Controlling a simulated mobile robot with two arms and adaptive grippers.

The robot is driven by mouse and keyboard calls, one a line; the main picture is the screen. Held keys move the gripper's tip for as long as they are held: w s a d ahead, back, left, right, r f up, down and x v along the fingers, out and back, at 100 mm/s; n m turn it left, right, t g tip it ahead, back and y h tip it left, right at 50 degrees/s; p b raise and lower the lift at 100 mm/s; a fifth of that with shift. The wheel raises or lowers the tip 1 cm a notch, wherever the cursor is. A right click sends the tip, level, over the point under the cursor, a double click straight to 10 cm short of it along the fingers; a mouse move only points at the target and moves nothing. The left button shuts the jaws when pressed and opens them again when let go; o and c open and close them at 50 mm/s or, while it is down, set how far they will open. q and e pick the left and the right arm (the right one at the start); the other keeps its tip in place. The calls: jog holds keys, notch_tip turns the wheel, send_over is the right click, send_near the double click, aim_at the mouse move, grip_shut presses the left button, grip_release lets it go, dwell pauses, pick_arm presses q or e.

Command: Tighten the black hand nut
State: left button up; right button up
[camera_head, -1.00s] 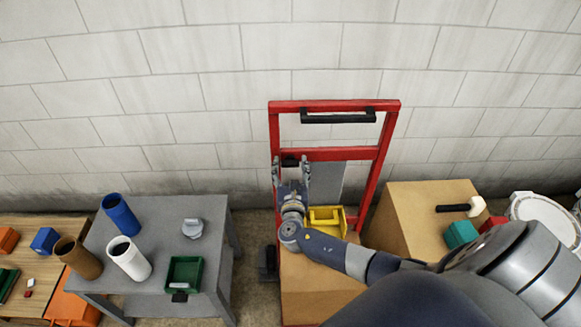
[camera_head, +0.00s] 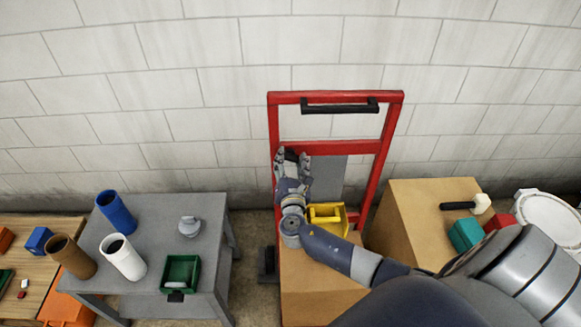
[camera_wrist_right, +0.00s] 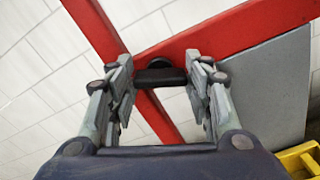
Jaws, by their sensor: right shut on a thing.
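The black hand nut (camera_wrist_right: 160,76) sits on the red frame of an upright hand truck (camera_head: 392,150), where a crossbar meets the left upright. In the right wrist view it shows as a dark bar between my fingers, with a round dark part behind it. My right gripper (camera_head: 292,160) is shut on the nut, one finger on each side; in the right wrist view its fingers (camera_wrist_right: 161,82) reach up to the bar's ends. In the head view the fingers hide most of the nut. My left gripper is not in view.
A yellow bin (camera_head: 327,214) stands on a cardboard box below my right wrist. A grey table (camera_head: 150,215) at left holds tubes and a green bin (camera_head: 180,272). Another box (camera_head: 420,215) at right carries a mallet (camera_head: 468,205). A block wall stands behind.

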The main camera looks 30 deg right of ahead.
jog(key=m+b, duration=0.3)
jog(key=m, duration=0.1)
jog(key=m+b, duration=0.7)
jog(key=m, duration=0.1)
jog(key=shift+d+f+b, duration=0.1)
jog(key=shift+f+b, duration=0.15)
jog(key=shift+b, duration=0.05)
jog(key=shift+m+b, duration=0.4)
jog(key=shift+m, duration=0.2)
jog(key=shift+r+m, duration=0.1)
jog(key=shift+m, duration=0.2)
jog(key=o, duration=1.1)
jog(key=shift+s, duration=0.1)
